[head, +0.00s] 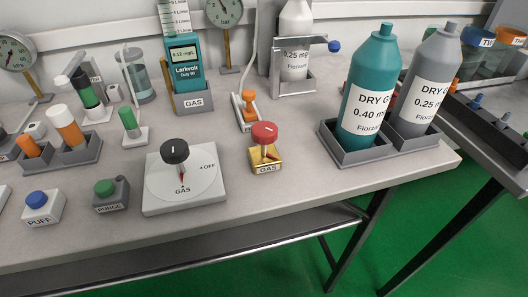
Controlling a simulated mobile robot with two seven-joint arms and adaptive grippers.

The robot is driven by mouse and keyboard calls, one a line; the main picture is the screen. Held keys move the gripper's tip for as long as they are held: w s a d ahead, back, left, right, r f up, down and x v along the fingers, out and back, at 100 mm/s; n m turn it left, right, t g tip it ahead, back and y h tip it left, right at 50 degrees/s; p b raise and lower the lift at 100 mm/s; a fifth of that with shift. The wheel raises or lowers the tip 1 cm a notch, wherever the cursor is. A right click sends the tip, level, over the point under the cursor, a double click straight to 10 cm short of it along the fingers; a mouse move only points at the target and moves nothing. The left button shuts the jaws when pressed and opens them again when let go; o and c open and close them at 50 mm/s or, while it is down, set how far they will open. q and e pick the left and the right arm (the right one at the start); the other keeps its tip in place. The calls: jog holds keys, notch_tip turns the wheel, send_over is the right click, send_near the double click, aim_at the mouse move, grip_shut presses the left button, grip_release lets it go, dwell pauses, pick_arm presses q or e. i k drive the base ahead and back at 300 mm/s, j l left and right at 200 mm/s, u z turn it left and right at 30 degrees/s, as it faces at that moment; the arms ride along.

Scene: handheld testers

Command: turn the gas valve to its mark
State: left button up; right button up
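A white plate (160,199) near the front edge of the table carries a black knob (174,151) on a short stem. A red pointer (182,174) under the knob points toward the front, at the word GAS; the word OFF is at the plate's right side. To its right, a red knob (265,133) stands on a gold block (266,160) also labelled GAS. The pictures do not settle which of the two the task's valve is. Neither of my grippers shows, and nothing touches either knob.
PUFF (37,198) and PURGE (105,188) buttons stand left of the plate. A teal tester (187,75) stands behind it. Teal (368,80) and grey (428,75) gas bottles stand in a dark tray at right. Bare tabletop (290,185) lies right of the gold block.

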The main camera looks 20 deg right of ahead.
aim_at(265, 133)
jog(key=j, duration=0.35)
jog(key=i+j, duration=0.15)
jog(key=j, duration=0.2)
jog(key=j+z, duration=0.4)
jog(key=j, duration=0.4)
jog(key=z, duration=1.3)
jog(key=i+j, duration=0.05)
